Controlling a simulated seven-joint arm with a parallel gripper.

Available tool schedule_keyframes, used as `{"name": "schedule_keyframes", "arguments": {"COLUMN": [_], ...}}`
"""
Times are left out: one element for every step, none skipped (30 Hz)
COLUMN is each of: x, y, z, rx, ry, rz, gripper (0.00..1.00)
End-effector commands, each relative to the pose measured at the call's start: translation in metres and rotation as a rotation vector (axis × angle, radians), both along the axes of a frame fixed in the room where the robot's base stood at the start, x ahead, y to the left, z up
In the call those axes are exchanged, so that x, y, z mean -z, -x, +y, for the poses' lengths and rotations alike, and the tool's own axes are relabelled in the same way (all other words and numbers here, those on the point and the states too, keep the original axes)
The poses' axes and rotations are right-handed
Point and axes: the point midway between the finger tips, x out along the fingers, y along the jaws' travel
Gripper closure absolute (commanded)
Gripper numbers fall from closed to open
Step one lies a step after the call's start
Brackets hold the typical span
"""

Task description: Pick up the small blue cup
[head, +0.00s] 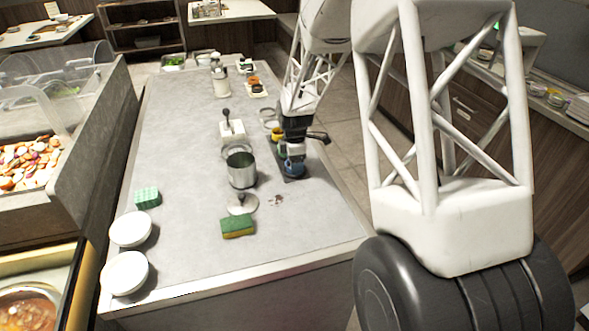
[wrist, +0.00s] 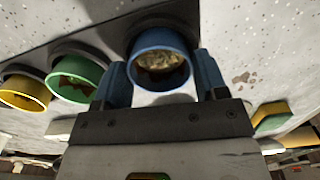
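The small blue cup (head: 294,169) sits upright in the nearest well of a dark tray (head: 287,179). In the wrist view the blue cup (wrist: 160,60) shows its open rim and pale, mottled contents. My gripper (head: 292,155) is low over the cup, pointing down. In the wrist view its two blue-grey fingers (wrist: 161,75) are apart, one on each side of the cup. I cannot tell whether either finger touches it. The cup's far lower side is hidden.
A green cup (wrist: 80,79) and a yellow cup (wrist: 25,92) sit in the same row. A metal pot (head: 241,170), a lid (head: 242,205) and a green-yellow sponge (head: 237,226) stand to the left. The counter's front right is mostly clear.

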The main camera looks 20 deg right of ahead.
Motion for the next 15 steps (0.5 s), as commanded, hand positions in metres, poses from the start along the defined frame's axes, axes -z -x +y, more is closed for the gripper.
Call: {"name": "schedule_keyframes", "arguments": {"x": [0.0,0.0,0.0,0.0,0.0,-0.0001,-0.0001,-0.0001,0.0,-0.0001,-0.0001,-0.0003,-0.0006,-0.001,-0.0018], "y": [0.0,0.0,0.0,0.0,0.0,-0.0001,0.0,0.0,0.0,0.0,0.0,-0.0001,-0.0001,-0.0001,-0.0001], "z": [0.0,0.0,0.0,0.0,0.0,0.0,0.0,0.0,0.0,0.0,0.0,0.0,0.0,0.0,0.0], "rx": [0.0,0.0,0.0,0.0,0.0,0.0,0.0,0.0,0.0,0.0,0.0,0.0,0.0,0.0,0.0], "ry": [0.0,0.0,0.0,0.0,0.0,0.0,0.0,0.0,0.0,0.0,0.0,0.0,0.0,0.0,0.0], "rz": [0.0,0.0,0.0,0.0,0.0,0.0,0.0,0.0,0.0,0.0,0.0,0.0,0.0,0.0,-0.001], "gripper": [0.42,0.46,0.52,0.57,0.6,0.6,0.6,0.6,0.6,0.6,0.6,0.6,0.6,0.6,0.6]}}
